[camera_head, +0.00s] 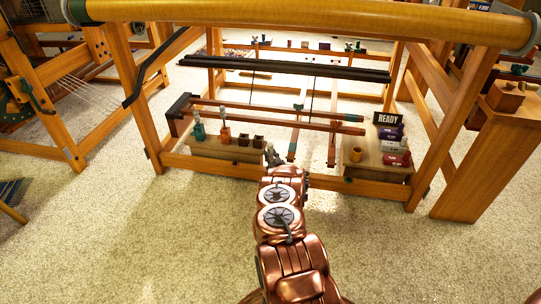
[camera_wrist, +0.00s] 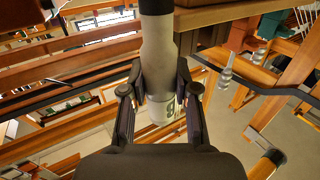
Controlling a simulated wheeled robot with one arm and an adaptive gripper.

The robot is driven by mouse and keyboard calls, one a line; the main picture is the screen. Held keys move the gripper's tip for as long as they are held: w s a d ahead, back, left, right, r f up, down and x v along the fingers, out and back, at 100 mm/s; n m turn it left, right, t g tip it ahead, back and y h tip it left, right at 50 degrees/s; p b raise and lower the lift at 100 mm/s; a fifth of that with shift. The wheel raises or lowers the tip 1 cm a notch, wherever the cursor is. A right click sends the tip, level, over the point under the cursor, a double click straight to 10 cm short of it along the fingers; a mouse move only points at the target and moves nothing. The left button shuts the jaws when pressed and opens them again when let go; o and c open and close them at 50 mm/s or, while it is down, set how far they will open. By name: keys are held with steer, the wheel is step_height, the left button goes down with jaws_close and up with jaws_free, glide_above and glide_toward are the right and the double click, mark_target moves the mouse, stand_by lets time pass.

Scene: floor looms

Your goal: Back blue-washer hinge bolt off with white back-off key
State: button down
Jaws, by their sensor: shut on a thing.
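A pale white, thick-handled tool, which looks like the white back-off key (camera_wrist: 158,50), runs down from the top of the wrist view. My gripper (camera_wrist: 160,92) is shut on it, with one dark finger on each side. Its lower end carries a dark mark. In the head view my gripper (camera_head: 275,160) is mostly hidden behind my copper-coloured arm, at the loom's low front rail, between two wooden shelves. A small grey tip shows there. I cannot pick out the blue-washer hinge bolt with certainty in either view.
The left shelf (camera_head: 215,149) holds a teal piece, an orange cup (camera_head: 225,135) and dark blocks. Loom posts and rails surround the space. Carpet in front is clear.

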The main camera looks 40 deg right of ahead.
mark_target(270, 144)
steer(key=shift+r, duration=0.1)
steer(key=shift+r+p, duration=2.1)
steer(key=shift+r, duration=0.85)
steer(key=shift+w, duration=0.1)
steer(key=w+a+r+n+y, duration=0.1)
steer(key=w+a+r, duration=0.4)
steer(key=a+r, duration=0.35)
steer(key=w+a+r+n+t+y, duration=0.1)
steer(key=w+a+r+y, duration=0.1)
steer(key=w+a+r, duration=0.6)
steer(key=w+a+r+n+y, duration=0.1)
steer(key=w+a+r, duration=0.2)
steer(key=a+r, duration=0.55)
steer(key=s+a+r+n+y, duration=0.15)
steer(key=s+a+r, duration=0.25)
steer(key=a+r, duration=0.75)
steer(key=s+a+r+n+y, duration=0.15)
steer(key=s+a+r, duration=0.45)
steer(key=a, duration=1)
step_height(270, 144, up, 37)
steer(key=m+p, duration=0.1)
steer(key=p, duration=3.4)
steer(key=shift+w+d+f+t+y, duration=0.15)
steer(key=shift+w+t+y, duration=0.15)
steer(key=shift+w, duration=0.15)
